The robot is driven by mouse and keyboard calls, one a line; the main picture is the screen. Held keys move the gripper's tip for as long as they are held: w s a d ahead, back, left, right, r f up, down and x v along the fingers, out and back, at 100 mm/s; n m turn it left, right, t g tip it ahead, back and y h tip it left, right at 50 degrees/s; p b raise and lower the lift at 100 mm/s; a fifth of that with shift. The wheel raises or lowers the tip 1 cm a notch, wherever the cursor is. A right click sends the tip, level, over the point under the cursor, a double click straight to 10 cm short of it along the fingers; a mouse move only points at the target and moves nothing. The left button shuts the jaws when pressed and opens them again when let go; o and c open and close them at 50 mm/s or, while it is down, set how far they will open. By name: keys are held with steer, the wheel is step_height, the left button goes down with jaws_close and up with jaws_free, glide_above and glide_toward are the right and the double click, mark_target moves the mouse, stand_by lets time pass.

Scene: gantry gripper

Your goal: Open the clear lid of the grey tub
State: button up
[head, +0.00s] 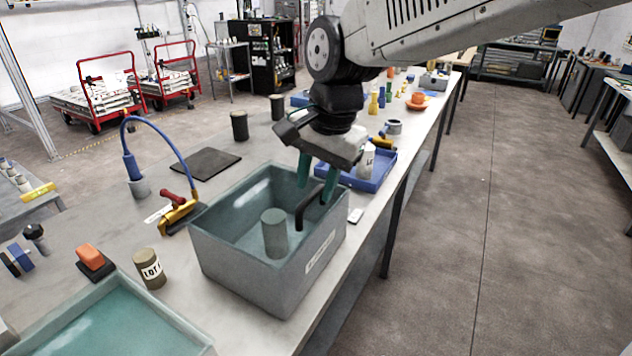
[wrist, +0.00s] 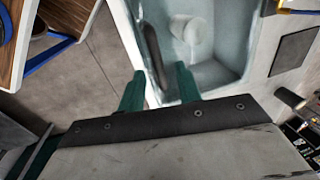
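The grey tub (head: 252,275) stands on the long bench, and it also shows in the wrist view (wrist: 238,25). Its clear lid (head: 250,205) appears as a faint glossy sheen across the top and looks closed. A black bar handle (head: 305,208) stands on the lid near the tub's right side; it is a dark bar in the wrist view (wrist: 153,50). A grey-green cylinder (head: 275,238) shows inside the tub. My gripper (head: 315,193) is open above the handle, its green fingers on either side of it. Contact cannot be told.
A blue tray (head: 375,178) with a white bottle (head: 367,160) is right behind the tub. A yellow tool (head: 178,215), a LOT-labelled can (head: 150,270) and a teal-bottomed tray (head: 110,330) are to the left. The bench's edge lies close to the tub's right.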

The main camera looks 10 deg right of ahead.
steer(key=shift+f, duration=0.3)
jaws_close()
steer(key=shift+r, duration=0.1)
